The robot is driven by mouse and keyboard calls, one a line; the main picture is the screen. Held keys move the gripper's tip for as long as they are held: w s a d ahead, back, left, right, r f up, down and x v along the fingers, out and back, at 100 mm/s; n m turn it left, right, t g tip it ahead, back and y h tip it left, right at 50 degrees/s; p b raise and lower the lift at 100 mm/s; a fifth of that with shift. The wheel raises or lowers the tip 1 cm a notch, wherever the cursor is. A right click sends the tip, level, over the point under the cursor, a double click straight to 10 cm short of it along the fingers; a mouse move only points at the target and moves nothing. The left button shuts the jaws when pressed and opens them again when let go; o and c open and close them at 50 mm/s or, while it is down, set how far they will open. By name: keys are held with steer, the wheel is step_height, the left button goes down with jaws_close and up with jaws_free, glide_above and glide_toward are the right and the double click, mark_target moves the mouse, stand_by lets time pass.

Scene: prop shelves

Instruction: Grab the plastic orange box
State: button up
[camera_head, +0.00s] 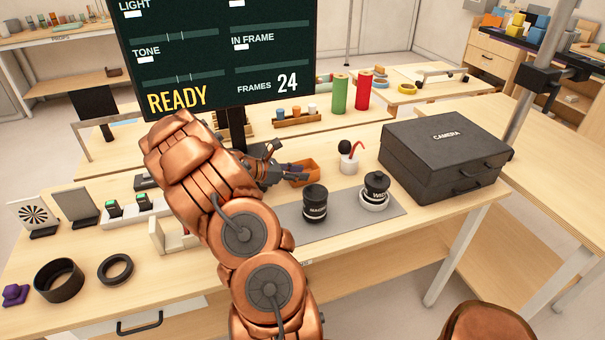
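The small open orange box (313,166) sits on the table near the middle of the view, behind the grey mat. My dark gripper (286,171) is at the box's left side, its fingers pointing right toward it. A finger overlaps the box's front left part in the picture and hides some of it. Whether the fingers touch the box, and how far apart they are, is too small to tell.
Two black lenses (315,203) (376,186) stand on the grey mat (345,222). A black camera case (444,158) fills the right end. A dark screen (215,58) stands behind my arm.

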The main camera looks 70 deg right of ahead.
steer(key=shift+x, duration=1.65)
steer(key=shift+a, duration=0.1)
steer(key=shift+c, duration=0.2)
steer(key=shift+r, duration=0.1)
jaws_close()
